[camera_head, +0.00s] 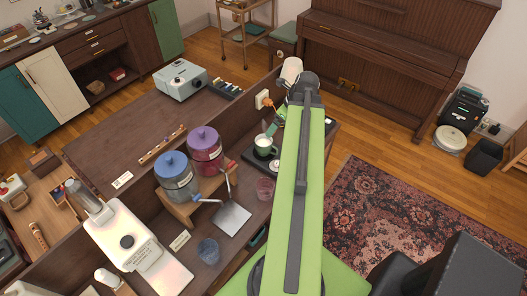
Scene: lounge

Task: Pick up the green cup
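Left of the cup are a reddish glass (265,188), a blue glass (208,251) and two lidded drink dispensers, one blue (175,178), one red (205,150). A raised ledge runs behind the counter. A patterned rug (385,215) lies on the floor at right.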

